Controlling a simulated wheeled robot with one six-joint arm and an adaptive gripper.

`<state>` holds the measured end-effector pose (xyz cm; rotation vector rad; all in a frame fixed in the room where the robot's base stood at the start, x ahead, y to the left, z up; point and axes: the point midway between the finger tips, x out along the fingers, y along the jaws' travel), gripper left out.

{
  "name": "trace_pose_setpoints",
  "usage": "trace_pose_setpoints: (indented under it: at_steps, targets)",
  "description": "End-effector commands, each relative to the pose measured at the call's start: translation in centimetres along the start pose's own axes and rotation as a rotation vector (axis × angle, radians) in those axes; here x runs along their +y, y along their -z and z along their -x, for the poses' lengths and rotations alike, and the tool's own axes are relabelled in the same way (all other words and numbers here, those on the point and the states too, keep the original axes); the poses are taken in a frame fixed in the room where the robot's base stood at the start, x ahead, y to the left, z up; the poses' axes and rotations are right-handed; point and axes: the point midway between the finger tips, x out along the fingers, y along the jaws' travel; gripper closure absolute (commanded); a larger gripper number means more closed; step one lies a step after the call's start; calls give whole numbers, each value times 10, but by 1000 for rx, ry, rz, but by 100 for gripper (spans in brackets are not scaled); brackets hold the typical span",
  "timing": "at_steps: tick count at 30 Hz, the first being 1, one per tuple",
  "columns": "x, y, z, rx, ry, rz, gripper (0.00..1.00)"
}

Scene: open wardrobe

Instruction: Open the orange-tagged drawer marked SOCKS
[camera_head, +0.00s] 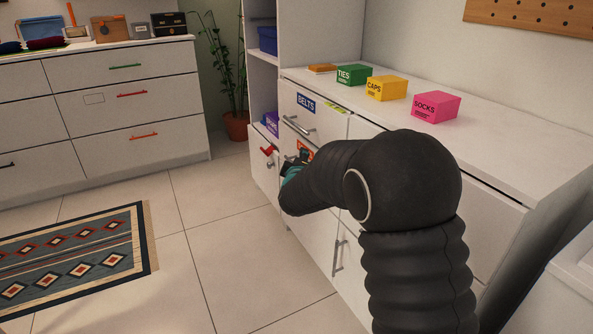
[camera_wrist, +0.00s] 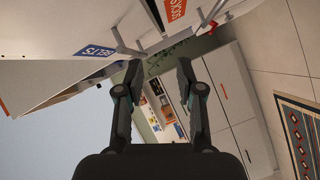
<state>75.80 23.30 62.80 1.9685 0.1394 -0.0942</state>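The orange SOCKS tag (camera_head: 305,151) is on a white drawer front below the drawer tagged BELTS (camera_head: 306,101). My arm covers much of that SOCKS drawer front in the head view. In the wrist view, the orange SOCKS tag (camera_wrist: 180,11) is at the top, and the blue BELTS tag (camera_wrist: 93,51) is to its left. A silver bar handle (camera_wrist: 124,46) lies between the two tags, near my left fingertip. My gripper (camera_wrist: 159,70) is open with nothing between its fingers. I cannot tell whether the fingers touch the handle.
A pink box marked SOCKS (camera_head: 435,107), a yellow CAPS box (camera_head: 386,88) and a green TIES box (camera_head: 354,75) stand on the cabinet top. A red handle (camera_head: 267,150) is left of the drawers. A patterned rug (camera_head: 75,262) lies on otherwise clear floor at left.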

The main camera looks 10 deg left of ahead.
Motion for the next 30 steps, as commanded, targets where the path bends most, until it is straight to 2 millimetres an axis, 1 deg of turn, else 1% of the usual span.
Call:
trace_pose_setpoints:
  at_steps: [1,3,6,9,12,16,20,23,30]
  targets:
    - [-25,1,-12,-12,-31,60,63]
    - [-48,2,-24,-36,-88,150,63]
    - [-80,3,-35,-78,-161,274,63]
    - [-107,1,-40,-123,-219,382,63]
    - [-127,0,-41,-162,-261,464,63]
    - [-140,-1,-40,-192,-293,525,63]
    - [-141,-3,-44,-204,-304,542,63]
    - [-137,-5,-55,-205,-304,542,63]
    - [-123,-10,-95,-205,-304,540,63]
